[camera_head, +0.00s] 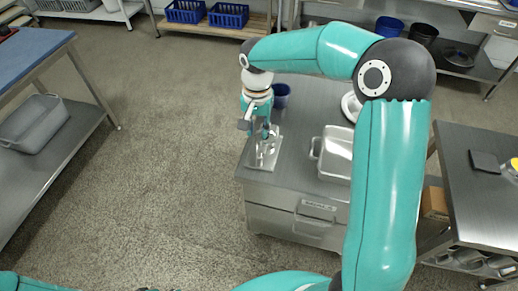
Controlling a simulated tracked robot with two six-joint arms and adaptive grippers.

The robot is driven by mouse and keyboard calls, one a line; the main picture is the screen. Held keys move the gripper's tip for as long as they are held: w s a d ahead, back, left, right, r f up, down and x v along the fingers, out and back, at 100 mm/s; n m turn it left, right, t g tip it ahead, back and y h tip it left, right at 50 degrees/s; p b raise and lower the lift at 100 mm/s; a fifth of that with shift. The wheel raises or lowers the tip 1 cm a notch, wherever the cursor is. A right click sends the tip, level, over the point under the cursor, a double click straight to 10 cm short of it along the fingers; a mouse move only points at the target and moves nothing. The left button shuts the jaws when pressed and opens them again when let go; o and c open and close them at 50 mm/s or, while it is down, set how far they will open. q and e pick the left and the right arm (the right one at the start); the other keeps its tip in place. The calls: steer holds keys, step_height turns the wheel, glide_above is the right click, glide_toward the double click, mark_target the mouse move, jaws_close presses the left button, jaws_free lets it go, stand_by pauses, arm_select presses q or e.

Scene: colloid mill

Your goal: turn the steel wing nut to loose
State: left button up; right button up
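The colloid mill (264,152) stands near the left edge of a steel cabinet top, small in the view and partly covered by my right gripper. My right arm reaches over the cabinet from the right and bends down. My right gripper (257,122) points down at the top of the mill, touching it or just above it; I cannot tell which. Its fingers are too small and too mixed with the mill to tell open from shut. I cannot make out the steel wing nut. My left gripper is out of view.
A dark blue cup (281,96) stands just behind the mill. A metal pan (336,152) sits to its right, and a white round thing (351,106) is behind the pan. The floor (170,180) left of the cabinet is clear. A side table (480,200) stands at the right.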

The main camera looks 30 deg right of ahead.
mark_target(259, 152)
step_height(259, 152, down, 10)
steer(key=shift+f+p, duration=0.1)
steer(key=shift+p, duration=0.25)
jaws_close()
steer(key=shift+d, duration=0.2)
steer(key=shift+a, duration=0.15)
